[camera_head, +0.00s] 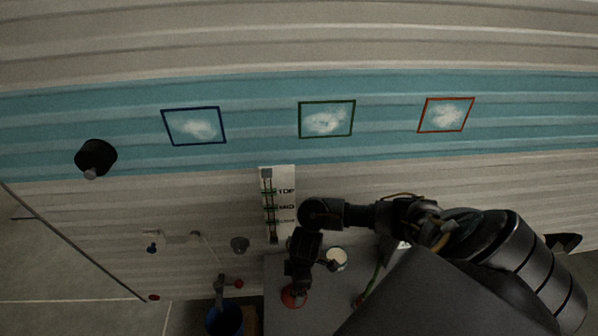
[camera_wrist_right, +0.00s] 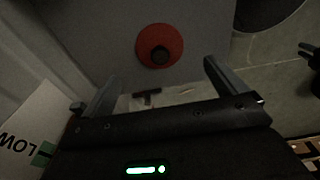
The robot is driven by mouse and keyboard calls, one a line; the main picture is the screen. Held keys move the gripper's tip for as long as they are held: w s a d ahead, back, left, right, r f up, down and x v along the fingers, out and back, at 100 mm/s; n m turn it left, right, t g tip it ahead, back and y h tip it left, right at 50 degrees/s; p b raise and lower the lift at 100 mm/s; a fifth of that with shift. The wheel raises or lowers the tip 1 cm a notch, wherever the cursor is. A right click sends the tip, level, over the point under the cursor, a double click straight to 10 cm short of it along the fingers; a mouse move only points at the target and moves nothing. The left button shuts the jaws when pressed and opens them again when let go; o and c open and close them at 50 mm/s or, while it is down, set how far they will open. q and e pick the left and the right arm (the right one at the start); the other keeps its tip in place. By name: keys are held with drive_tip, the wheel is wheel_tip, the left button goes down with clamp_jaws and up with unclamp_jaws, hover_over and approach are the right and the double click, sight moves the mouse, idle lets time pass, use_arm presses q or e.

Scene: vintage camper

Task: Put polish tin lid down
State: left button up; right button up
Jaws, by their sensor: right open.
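The polish tin lid appears to be the red disc with a dark round knob; it lies on the grey surface in the right wrist view (camera_wrist_right: 147,57), and a red round piece shows under my gripper in the head view (camera_head: 293,300). My right gripper (camera_wrist_right: 160,72) is open, its two fingers apart, with the lid visible between and beyond their tips. Nothing is held between them. In the head view the right gripper (camera_head: 299,280) points down over the lid and partly hides it. A cream-topped round tin (camera_head: 337,258) stands beside the gripper. My left gripper cannot be made out.
The grey worktop (camera_head: 278,265) adjoins the ribbed camper wall. A level gauge (camera_head: 278,203) hangs above it. A dark forked part (camera_wrist_right: 309,54) at the wrist view's right edge is unclear.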

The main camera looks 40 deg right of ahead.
drive_tip(key=r, duration=0.3)
drive_tip(key=r+p, duration=0.1)
drive_tip(key=r, duration=0.1)
drive_tip(key=shift+s+d, duration=0.2)
drive_tip(key=shift+d, duration=0.05)
